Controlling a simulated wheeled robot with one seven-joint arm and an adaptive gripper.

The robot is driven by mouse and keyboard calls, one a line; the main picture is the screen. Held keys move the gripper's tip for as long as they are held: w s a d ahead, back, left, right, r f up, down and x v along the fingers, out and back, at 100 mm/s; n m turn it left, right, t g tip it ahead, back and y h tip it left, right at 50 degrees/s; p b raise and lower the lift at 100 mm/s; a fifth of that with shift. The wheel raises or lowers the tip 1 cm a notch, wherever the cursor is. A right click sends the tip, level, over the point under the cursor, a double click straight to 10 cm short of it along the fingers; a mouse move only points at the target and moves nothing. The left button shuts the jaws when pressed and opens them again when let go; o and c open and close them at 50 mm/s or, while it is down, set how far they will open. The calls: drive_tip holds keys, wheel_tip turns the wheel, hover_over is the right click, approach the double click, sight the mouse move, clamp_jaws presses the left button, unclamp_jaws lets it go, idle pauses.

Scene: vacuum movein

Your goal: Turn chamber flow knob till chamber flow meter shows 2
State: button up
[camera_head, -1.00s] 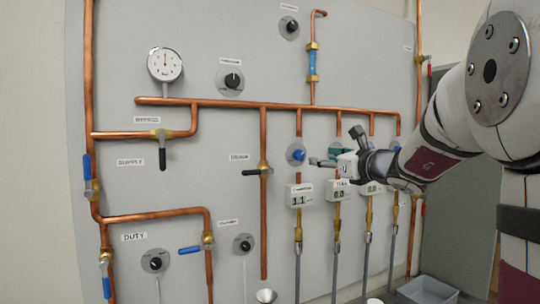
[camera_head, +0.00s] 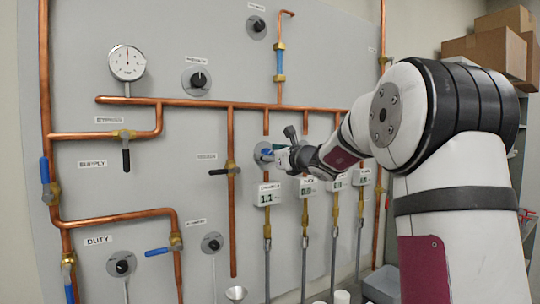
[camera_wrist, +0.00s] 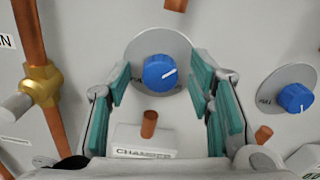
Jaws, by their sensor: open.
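The chamber flow knob is a blue dial on a round grey plate; in the wrist view the knob (camera_wrist: 160,73) has a white pointer line aimed up and right. In the head view it (camera_head: 265,154) is partly hidden by my gripper (camera_head: 279,153). My gripper is open, its teal-padded fingers left and right of the knob in the wrist view (camera_wrist: 160,82); neither visibly touches it. The chamber flow meter (camera_head: 267,194) below the knob seems to read 1.1. In the wrist view only its top, labelled CHAMBER (camera_wrist: 145,153), shows.
A second blue knob (camera_wrist: 296,97) is close to the right. A copper pipe with a brass valve (camera_wrist: 40,85) stands to the left. Several more meters, such as one reading about 0.0 (camera_head: 308,186), line the panel. A black-handled valve (camera_head: 220,171) is left of the chamber meter.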

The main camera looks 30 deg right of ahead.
clamp_jaws()
drive_tip(key=shift+w+f+b, duration=0.1)
drive_tip(key=shift+b, duration=0.3)
drive_tip(key=n+b, duration=0.2)
drive_tip(key=shift+w+f+b, duration=0.1)
drive_tip(key=shift+b, duration=0.2)
drive_tip(key=n+b, duration=0.4)
drive_tip(key=b, duration=0.2)
drive_tip(key=shift+f+b, duration=0.1)
drive_tip(key=shift+b, duration=0.25)
drive_tip(key=n+b, duration=0.4)
drive_tip(key=b, duration=0.2)
drive_tip(key=shift+n, duration=0.4)
drive_tip(key=n+b, duration=0.3)
drive_tip(key=b, duration=0.1)
drive_tip(key=shift+r+n, duration=0.2)
drive_tip(key=shift+n, duration=0.2)
